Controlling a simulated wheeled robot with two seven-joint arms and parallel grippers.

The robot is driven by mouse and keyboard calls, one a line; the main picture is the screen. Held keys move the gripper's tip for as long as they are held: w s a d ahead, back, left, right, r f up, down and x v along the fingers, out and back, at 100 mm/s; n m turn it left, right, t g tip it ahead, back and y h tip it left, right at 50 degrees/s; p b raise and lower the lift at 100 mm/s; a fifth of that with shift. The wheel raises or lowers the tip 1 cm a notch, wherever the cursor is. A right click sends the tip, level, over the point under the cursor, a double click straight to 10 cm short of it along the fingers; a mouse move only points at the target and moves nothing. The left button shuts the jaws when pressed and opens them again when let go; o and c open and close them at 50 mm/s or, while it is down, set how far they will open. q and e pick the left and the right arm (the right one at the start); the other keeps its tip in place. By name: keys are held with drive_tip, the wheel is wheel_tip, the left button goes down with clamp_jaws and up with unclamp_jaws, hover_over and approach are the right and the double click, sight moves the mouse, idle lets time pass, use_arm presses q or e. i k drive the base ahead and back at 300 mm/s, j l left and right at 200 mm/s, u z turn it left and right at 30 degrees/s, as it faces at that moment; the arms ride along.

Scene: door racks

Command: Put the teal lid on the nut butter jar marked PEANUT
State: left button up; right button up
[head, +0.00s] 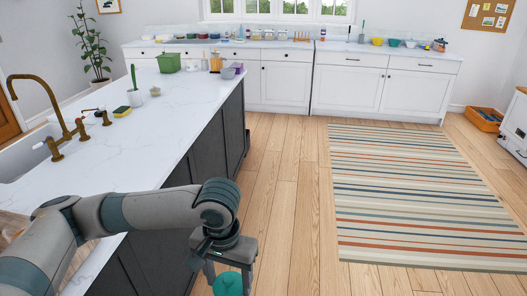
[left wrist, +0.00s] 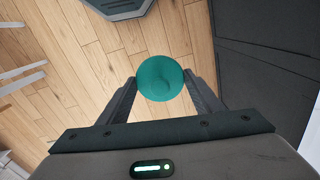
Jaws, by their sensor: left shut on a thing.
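The teal lid (head: 228,285) is at the bottom of the head view, partly cut off by the frame edge. In the left wrist view the lid (left wrist: 160,78) is a round teal disc between the two fingertips. My left gripper (head: 229,274) is shut on it and holds it over the wooden floor, beside the island's dark side. Several small jars (head: 269,35) stand in a row on the back counter. They are too small to read, so I cannot tell which is marked PEANUT. My right gripper is not in view.
The back counter (head: 345,48) runs along the far wall. The floor and striped rug (head: 415,190) are clear.

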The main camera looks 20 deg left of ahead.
sight(19, 229)
drive_tip(key=i+l+u, duration=0.1)
drive_tip(key=i+u, duration=0.3)
drive_tip(key=i, duration=0.8)
drive_tip(key=i+u, duration=0.35)
drive_tip(key=i, duration=0.25)
drive_tip(key=i+l+u, duration=0.1)
drive_tip(key=i+u, duration=0.25)
drive_tip(key=i, duration=0.25)
drive_tip(key=u, duration=1.75)
